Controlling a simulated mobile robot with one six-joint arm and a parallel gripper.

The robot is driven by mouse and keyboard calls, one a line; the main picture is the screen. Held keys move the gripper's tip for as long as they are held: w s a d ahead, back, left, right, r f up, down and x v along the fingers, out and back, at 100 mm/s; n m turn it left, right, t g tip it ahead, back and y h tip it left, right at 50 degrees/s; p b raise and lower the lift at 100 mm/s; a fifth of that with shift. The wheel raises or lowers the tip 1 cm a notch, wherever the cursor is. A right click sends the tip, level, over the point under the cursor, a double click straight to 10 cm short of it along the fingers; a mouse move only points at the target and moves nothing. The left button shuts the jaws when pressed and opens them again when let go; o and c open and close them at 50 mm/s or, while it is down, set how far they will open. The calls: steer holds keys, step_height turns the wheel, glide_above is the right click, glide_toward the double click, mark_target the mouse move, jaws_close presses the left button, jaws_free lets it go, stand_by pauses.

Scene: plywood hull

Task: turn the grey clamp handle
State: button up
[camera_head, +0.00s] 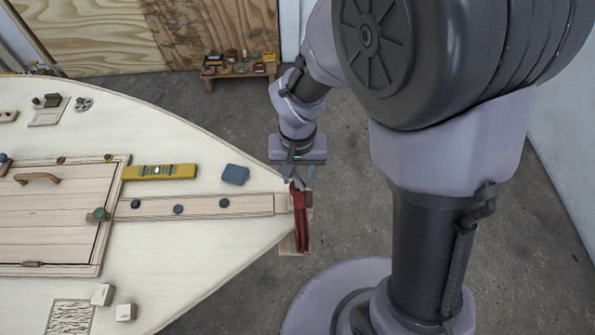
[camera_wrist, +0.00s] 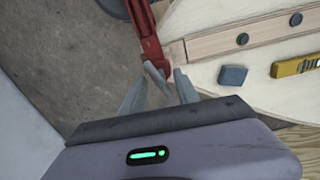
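A red clamp (camera_head: 301,222) sits at the pointed tip of the pale plywood hull (camera_head: 215,285). In the wrist view, the clamp (camera_wrist: 145,32) comes down from the top edge. Its short grey handle (camera_wrist: 156,77) crosses its lower end at a slant. My gripper (camera_head: 297,181) is at the upper end of the clamp in the head view. In the wrist view, my gripper (camera_wrist: 160,82) has its two fingers apart, with the handle between their tips. I see gaps beside the handle and cannot tell whether either finger touches it.
A blue-grey block (camera_head: 235,174) and a yellow level (camera_head: 160,172) lie on the hull near the clamp. A wooden strip (camera_head: 205,206) with dark knobs runs toward the tip.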

mark_target(298, 177)
jaws_close()
steer(key=shift+f+m+b, duration=0.1)
steer(key=shift+m+b, duration=0.45)
steer(key=shift+m, duration=1.05)
steer(key=shift+o, duration=1.1)
jaws_free()
step_height(298, 177, up, 18)
steer(key=p, duration=0.6)
steer(key=shift+f, duration=0.15)
